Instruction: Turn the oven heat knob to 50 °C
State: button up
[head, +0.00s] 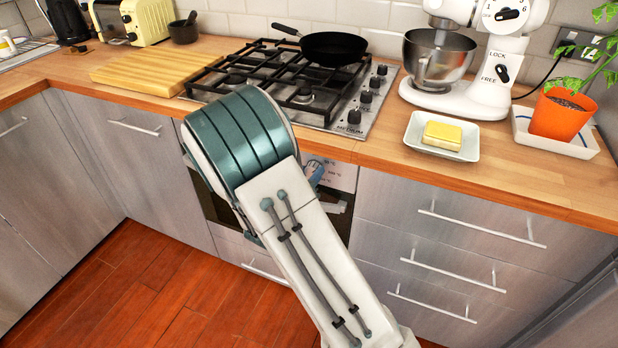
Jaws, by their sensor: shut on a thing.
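The oven's pale control panel (342,177) shows under the counter edge, just right of my arm, with small temperature marks too blurred to read. The oven heat knob is mostly hidden, so I cannot read its setting. A small blue-grey part of my gripper (315,171) shows at the panel, against the knob's place. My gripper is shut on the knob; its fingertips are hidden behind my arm. My arm's large teal joint and white link cover most of the oven front. The dark oven door (338,222) shows only in part.
The wooden counter (505,178) overhangs the oven, with a gas hob (300,92) and black pan (334,48) above. A butter dish (442,137), stand mixer (470,60) and potted plant (562,113) stand right. Drawer handles (480,230) stick out at right. The floor at left is clear.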

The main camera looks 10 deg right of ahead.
jog(key=shift+s+f+m+b, duration=0.1)
jog(key=shift+f+m+b, duration=0.05)
jog(key=shift+m+b, duration=0.7)
jog(key=shift+m, duration=0.35)
jog(key=o, duration=1)
jog(key=shift+r+p+v, duration=0.1)
jog(key=shift+p+v, duration=0.2)
jog(key=shift+v, duration=3.2)
jog(key=shift+r+p+v, duration=0.15)
jog(key=shift+p+v, duration=0.1)
jog(key=shift+v, duration=3.2)
jog(key=shift+d, duration=0.15)
